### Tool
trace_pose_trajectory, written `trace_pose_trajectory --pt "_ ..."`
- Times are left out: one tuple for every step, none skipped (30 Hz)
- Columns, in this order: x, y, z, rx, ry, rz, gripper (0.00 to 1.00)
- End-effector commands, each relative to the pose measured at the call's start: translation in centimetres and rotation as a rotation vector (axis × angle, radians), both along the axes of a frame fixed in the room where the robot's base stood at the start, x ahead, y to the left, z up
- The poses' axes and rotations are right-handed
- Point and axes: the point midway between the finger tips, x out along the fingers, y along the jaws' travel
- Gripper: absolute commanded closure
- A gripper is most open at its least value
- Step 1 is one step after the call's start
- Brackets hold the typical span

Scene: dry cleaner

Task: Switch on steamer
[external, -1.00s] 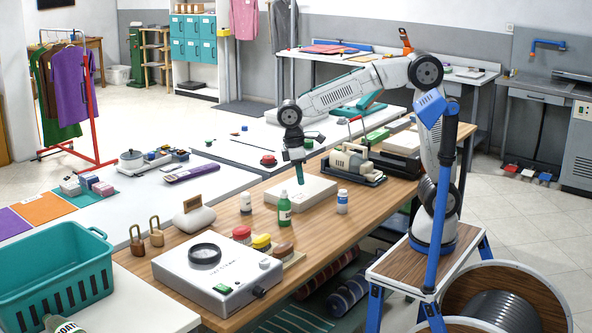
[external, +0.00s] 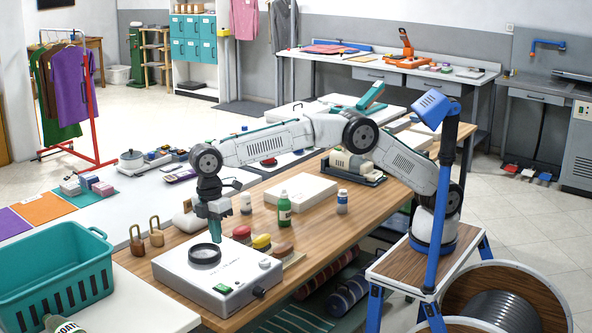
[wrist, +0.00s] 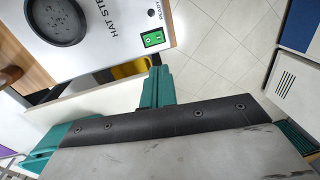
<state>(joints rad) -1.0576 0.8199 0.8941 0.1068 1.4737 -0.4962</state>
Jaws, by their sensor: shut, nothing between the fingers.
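The hat steamer (external: 218,275) is a white box with a round black plate on top, standing on the near end of the wooden bench. In the wrist view the green switch (wrist: 152,39) is clear, beside the "READY" marking and the "HAT STE..." lettering. My gripper (external: 214,240) is shut and empty, pointing down above the back of the steamer, near the black plate. In the wrist view a teal finger of my gripper (wrist: 157,88) shows below the switch, apart from it in the picture.
Brushes with red, yellow and brown tops (external: 261,242) stand just right of the steamer. A green bottle (external: 284,209) and a white bottle (external: 342,202) are behind.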

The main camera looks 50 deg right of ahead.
Motion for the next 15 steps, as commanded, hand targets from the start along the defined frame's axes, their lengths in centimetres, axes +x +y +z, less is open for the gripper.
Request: trace_pose_trajectory --pt "-0.14 -0.18 -0.34 -0.009 0.007 0.017 1.0" --pt "-0.15 -0.24 -0.36 -0.01 0.008 0.024 1.0" --pt "-0.16 -0.26 -0.35 -0.009 0.008 0.03 1.0" --pt "-0.15 -0.27 -0.34 -0.009 0.008 0.031 1.0" --pt "-0.15 -0.27 -0.33 -0.009 0.008 0.032 1.0" --pt "-0.14 -0.27 -0.32 -0.009 0.008 0.032 1.0" --pt "-0.14 -0.28 -0.32 -0.009 0.008 0.032 1.0" --pt "-0.13 -0.28 -0.32 -0.009 0.007 0.032 1.0" --pt "-0.13 -0.28 -0.32 -0.009 0.007 0.031 1.0" --pt "-0.13 -0.29 -0.32 -0.009 0.007 0.031 1.0" --pt "-0.13 -0.29 -0.33 -0.009 0.007 0.031 1.0" --pt "-0.13 -0.29 -0.38 -0.009 0.007 0.031 1.0" --pt "-0.13 -0.3 -0.47 -0.009 0.007 0.031 1.0" --pt "-0.15 -0.3 -0.61 -0.009 0.007 0.031 1.0" --pt "-0.18 -0.3 -0.88 -0.009 0.007 0.031 1.0"
